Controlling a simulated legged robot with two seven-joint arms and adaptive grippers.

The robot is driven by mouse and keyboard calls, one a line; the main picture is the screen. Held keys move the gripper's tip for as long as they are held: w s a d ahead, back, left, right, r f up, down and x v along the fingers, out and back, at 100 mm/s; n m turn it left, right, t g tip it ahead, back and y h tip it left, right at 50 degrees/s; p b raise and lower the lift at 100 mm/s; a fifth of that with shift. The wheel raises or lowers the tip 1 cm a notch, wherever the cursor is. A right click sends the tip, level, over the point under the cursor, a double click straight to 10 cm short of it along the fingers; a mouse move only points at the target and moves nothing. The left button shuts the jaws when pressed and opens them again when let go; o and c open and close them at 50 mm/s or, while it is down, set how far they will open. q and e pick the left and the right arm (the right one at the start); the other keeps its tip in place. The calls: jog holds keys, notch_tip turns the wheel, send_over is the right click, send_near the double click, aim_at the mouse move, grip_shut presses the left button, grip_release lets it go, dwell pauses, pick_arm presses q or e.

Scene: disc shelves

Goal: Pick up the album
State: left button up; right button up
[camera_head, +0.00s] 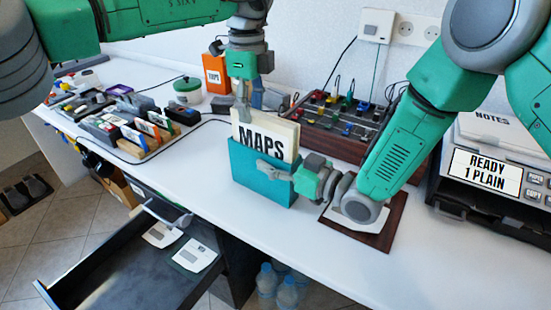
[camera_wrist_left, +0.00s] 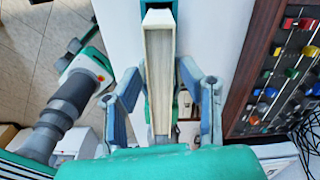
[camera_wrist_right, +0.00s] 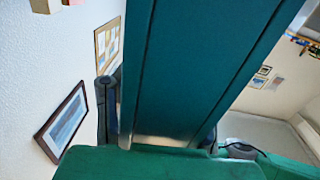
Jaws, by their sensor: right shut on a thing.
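The album is a cream block labelled MAPS (camera_head: 265,138), standing upright and partly out of a teal slipcase (camera_head: 255,182) on the white table. In the left wrist view the album's pale page edges (camera_wrist_left: 160,75) run down between the fingers of my left gripper (camera_wrist_left: 167,105). That gripper (camera_head: 243,98) is above and at the album's top, open, with a gap visible beside the album. My right gripper (camera_head: 275,173) is shut on the slipcase, which fills the right wrist view (camera_wrist_right: 190,70) between its fingers. The album's lower part is hidden in the slipcase.
A mixer box (camera_head: 335,125) with coloured knobs stands behind on the right. A rack of cards (camera_head: 145,135) is at the left. An open drawer (camera_head: 130,265) juts out below the table. A printer-like device (camera_head: 495,175) stands at far right.

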aim_at(260, 117)
pick_arm(q)
jog(key=o, duration=0.3)
jog(key=shift+s+d+r, duration=0.1)
jog(key=s+d+r+t+y, duration=0.1)
jog(key=s+d+r+m+t+y, duration=0.1)
jog(key=r, duration=0.1)
jog(key=s+d+r+m+y, duration=0.1)
jog(key=s+d+r, duration=0.1)
jog(key=shift+d+r+t, duration=0.1)
jog(key=shift+t, duration=0.3)
jog(key=shift+d+f+y, duration=0.1)
jog(key=shift+f+y, duration=0.1)
jog(key=shift+y, duration=0.1)
jog(key=x, duration=0.6)
jog(key=shift+w+a+f, duration=0.1)
jog(key=shift+w+a, duration=0.05)
jog(key=shift+a, duration=0.35)
jog(key=f, duration=0.2)
jog(key=w+f, duration=0.1)
jog(key=f, duration=0.1)
jog(key=shift+w+d+f, duration=0.1)
jog(key=shift+f, duration=0.25)
jog(key=shift+w+f, duration=0.1)
jog(key=shift+f, duration=0.05)
jog(key=shift+f, duration=0.25)
